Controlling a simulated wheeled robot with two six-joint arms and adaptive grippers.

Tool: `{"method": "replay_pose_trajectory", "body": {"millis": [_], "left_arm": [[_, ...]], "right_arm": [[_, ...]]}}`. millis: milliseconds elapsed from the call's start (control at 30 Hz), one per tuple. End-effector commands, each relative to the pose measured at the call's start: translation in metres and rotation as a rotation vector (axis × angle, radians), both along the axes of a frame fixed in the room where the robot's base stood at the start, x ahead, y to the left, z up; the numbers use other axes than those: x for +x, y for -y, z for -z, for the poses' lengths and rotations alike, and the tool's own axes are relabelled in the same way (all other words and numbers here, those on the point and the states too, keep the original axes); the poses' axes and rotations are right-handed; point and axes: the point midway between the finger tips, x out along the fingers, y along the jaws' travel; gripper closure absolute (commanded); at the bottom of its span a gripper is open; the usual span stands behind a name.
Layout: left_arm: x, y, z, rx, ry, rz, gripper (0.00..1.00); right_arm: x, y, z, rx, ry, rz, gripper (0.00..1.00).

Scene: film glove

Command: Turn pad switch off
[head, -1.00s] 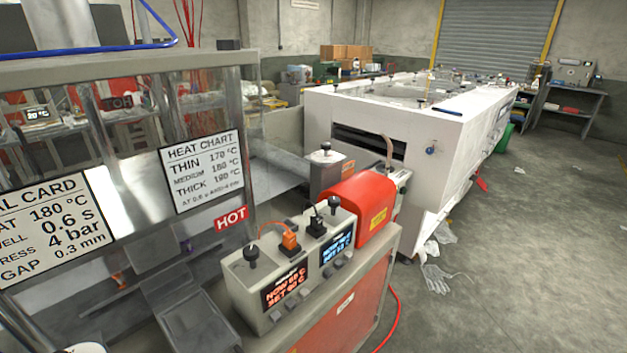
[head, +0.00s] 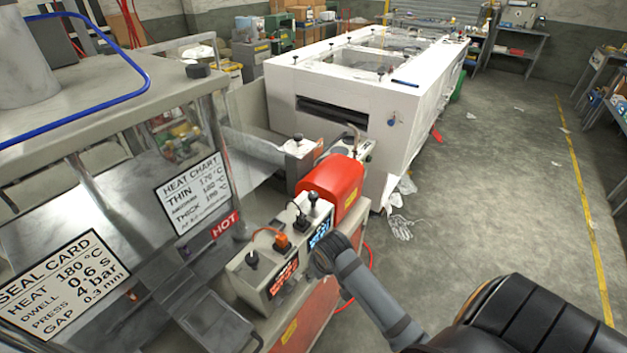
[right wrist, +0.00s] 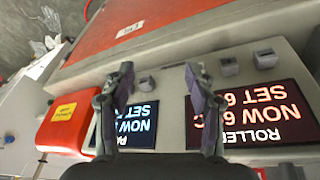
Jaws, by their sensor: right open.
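The grey control box (head: 248,279) carries an orange-lit display (head: 284,278) and a blue-lit display (head: 320,236). In the right wrist view the orange-lit display (right wrist: 248,113) reads ROLLER; the blue-lit one (right wrist: 135,125) has its heading hidden by my gripper. Several small grey switches sit along the box edge; one switch (right wrist: 147,83) shows between my fingers, apart from them, and another (right wrist: 228,67) lies to the right. My right gripper (right wrist: 163,85) is open and empty over the box front. In the head view my right wrist hides the switches. My left gripper is out of view.
Black knobs (head: 252,261) and an orange plug (head: 281,242) stand on the box top. A red cover (head: 330,180) is behind it, a HOT-labelled clear guard at left. A white machine (head: 345,130) stands behind; open floor lies right.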

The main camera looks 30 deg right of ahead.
Motion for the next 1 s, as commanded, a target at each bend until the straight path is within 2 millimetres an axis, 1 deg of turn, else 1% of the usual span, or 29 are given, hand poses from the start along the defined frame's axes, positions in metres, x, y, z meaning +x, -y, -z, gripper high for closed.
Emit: {"method": "replay_pose_trajectory", "body": {"millis": [33,100,167,200,267,300,400,433,500,567,667,733,867,1000], "left_arm": [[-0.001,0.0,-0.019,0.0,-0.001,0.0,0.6],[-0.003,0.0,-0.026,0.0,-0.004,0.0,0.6],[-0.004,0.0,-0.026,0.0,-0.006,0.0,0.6],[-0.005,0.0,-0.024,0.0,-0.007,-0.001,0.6],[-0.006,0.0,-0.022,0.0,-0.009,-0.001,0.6],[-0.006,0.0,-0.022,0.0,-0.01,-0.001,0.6],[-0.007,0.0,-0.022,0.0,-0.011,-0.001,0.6],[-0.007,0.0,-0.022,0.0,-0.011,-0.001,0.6],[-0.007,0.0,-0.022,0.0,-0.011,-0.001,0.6],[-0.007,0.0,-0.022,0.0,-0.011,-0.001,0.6],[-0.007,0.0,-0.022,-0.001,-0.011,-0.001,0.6],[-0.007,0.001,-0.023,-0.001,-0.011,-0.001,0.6],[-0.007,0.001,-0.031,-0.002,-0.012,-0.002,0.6],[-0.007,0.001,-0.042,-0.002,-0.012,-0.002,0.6]], "right_arm": [[0.019,0.004,-0.054,-0.004,0.03,0.017,0.44],[0.039,0.01,-0.105,-0.002,0.05,0.056,0.44],[0.055,0.018,-0.13,0.001,0.058,0.096,0.44],[0.068,0.025,-0.141,0.006,0.061,0.124,0.44],[0.086,0.036,-0.157,0.014,0.066,0.169,0.44],[0.097,0.043,-0.169,0.02,0.073,0.2,0.44],[0.118,0.059,-0.198,0.037,0.084,0.267,0.44],[0.123,0.062,-0.205,0.043,0.087,0.283,0.44],[0.129,0.068,-0.216,0.052,0.089,0.308,0.44],[0.131,0.071,-0.221,0.056,0.09,0.321,0.44],[0.132,0.072,-0.222,0.058,0.089,0.325,0.44],[0.133,0.072,-0.22,0.059,0.088,0.325,0.44],[0.139,0.074,-0.205,0.059,0.084,0.324,0.44],[0.15,0.078,-0.177,0.059,0.084,0.324,0.44]]}}
